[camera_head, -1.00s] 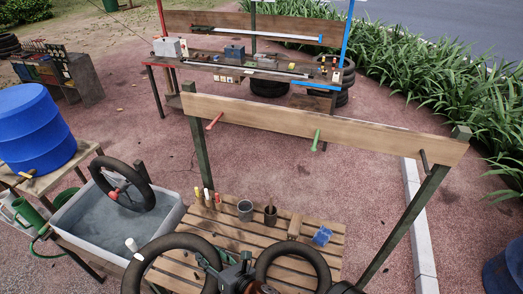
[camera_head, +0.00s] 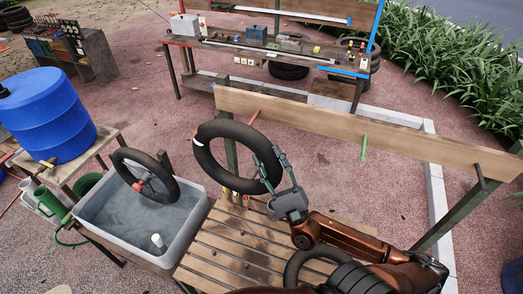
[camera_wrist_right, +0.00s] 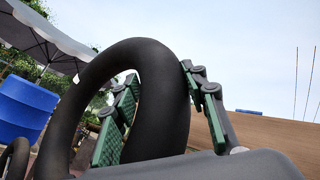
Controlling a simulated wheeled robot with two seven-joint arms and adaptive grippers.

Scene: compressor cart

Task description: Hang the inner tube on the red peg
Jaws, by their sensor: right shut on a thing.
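A black inner tube (camera_head: 228,130) is raised above the slatted table, its ring facing me, with a red and white mark on its left side. My right gripper (camera_head: 268,168) is shut on its right side; the wrist view shows the green-padded fingers (camera_wrist_right: 150,110) on either side of the tube (camera_wrist_right: 140,52). The red peg (camera_head: 254,116) sticks out from the wooden board (camera_head: 310,118), just above the tube's upper right rim in the head view. The tube is not around the peg; how far apart they are in depth I cannot tell. My left gripper is not in view.
A green peg (camera_head: 364,148) and a dark peg (camera_head: 481,177) are further right on the board. A second black tube (camera_head: 292,266) is at the table's front. A grey water basin (camera_head: 195,218) with a wheel (camera_head: 127,160) and a blue barrel (camera_head: 45,115) stand left.

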